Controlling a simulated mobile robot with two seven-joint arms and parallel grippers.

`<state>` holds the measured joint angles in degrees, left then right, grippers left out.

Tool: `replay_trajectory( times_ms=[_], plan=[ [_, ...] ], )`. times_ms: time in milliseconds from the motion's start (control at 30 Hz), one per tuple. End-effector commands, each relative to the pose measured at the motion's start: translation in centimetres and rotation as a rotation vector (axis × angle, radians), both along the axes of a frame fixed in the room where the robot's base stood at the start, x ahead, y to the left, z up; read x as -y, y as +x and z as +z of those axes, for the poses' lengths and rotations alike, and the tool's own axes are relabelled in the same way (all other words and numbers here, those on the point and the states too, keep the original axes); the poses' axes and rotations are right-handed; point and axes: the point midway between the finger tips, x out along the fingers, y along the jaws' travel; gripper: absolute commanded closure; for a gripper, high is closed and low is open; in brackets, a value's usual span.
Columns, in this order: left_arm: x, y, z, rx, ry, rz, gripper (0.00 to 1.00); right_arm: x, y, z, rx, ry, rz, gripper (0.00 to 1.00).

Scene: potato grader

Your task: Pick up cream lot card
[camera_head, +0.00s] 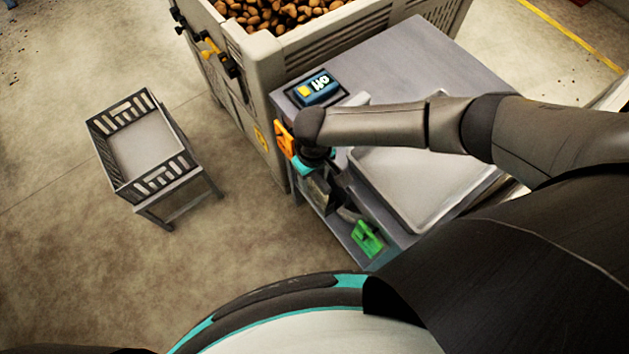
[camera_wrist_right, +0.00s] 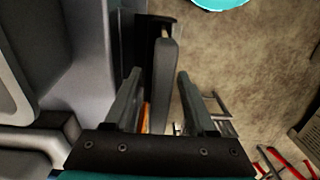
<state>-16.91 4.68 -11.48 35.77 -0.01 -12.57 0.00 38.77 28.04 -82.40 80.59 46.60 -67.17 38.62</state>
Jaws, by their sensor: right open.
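I cannot make out a cream lot card for certain in either view. My right gripper (camera_head: 322,190) hangs at the side of the grey bench (camera_head: 430,62), partly hidden under my forearm. In the right wrist view its two fingers (camera_wrist_right: 159,80) are apart. A narrow grey upright piece (camera_wrist_right: 164,80) with a black part (camera_wrist_right: 147,35) behind it shows between and beyond the fingers; I cannot tell whether they touch it. A small orange thing (camera_wrist_right: 146,117) shows low between the fingers. My left gripper is not in view.
On the bench are a blue device (camera_head: 318,88) with a yellow patch and a grey tray (camera_head: 383,170). An orange item (camera_head: 284,139) and a green item (camera_head: 368,239) are at the bench side. A potato bin (camera_head: 290,48) stands behind; a slatted basket (camera_head: 124,187) stands left. Floor between is clear.

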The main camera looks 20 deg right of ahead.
Motion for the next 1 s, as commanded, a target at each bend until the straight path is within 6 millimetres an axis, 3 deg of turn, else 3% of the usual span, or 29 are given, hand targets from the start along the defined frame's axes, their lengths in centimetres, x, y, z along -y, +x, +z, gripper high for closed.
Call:
replay_trajectory(
  times_ms=[233,700,1000],
  plan=[
    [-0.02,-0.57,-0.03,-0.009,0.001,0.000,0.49,-0.02,0.02,-0.03,0.001,0.001,0.000,0.46],
    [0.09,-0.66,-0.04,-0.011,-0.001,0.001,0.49,0.01,0.04,-0.02,0.000,0.000,-0.001,0.99],
    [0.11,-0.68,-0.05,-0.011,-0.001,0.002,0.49,0.01,0.04,-0.02,0.000,0.000,-0.001,1.00]
  ],
)
